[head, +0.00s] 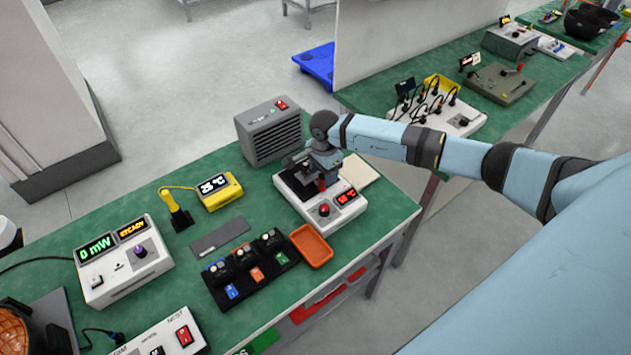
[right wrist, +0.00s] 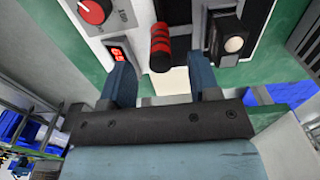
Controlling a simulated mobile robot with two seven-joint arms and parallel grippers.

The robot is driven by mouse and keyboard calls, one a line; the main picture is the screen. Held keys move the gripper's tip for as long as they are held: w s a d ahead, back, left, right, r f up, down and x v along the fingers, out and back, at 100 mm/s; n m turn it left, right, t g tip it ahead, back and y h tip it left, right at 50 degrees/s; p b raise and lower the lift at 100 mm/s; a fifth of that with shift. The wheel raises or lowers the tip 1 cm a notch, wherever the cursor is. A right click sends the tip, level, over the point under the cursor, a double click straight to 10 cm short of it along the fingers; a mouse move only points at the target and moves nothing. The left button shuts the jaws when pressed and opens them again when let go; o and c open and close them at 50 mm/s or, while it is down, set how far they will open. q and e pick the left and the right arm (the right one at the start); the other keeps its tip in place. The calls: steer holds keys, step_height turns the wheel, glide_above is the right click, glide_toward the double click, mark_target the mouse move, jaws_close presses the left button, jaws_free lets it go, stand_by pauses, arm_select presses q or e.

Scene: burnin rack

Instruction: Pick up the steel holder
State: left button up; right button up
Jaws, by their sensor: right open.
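My right gripper (head: 324,172) points down over a white instrument (head: 294,200) with a red knob and red display. In the right wrist view the gripper (right wrist: 163,70) is open, with its blue fingers apart. A red-and-black banded grip (right wrist: 160,48) stands between the fingertips, with a gap on both sides. Beside it is a dark block (right wrist: 226,40) with a round silver face. These look like parts of the steel holder on the instrument, but I cannot tell its full shape. In the head view the gripper hides most of it. My left gripper is not in view.
A grey vented box (head: 270,135) stands behind the instrument. An orange tray (head: 312,246) and a black rack (head: 258,276) with several modules lie in front and left. A yellow meter (head: 221,193) and a white power meter (head: 123,262) stand farther left on the green bench (head: 160,275).

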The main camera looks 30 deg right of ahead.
mark_target(314, 174)
steer(key=f+b, duration=0.1)
steer(key=f, duration=0.3)
steer(key=shift+w+a+f+b, duration=0.1)
steer(key=shift+a+f+b, duration=0.1)
steer(key=shift+b, duration=0.15)
steer(key=shift+r, duration=0.1)
steer(key=shift+c, duration=0.2)
jaws_close()
steer(key=shift+r, duration=0.1)
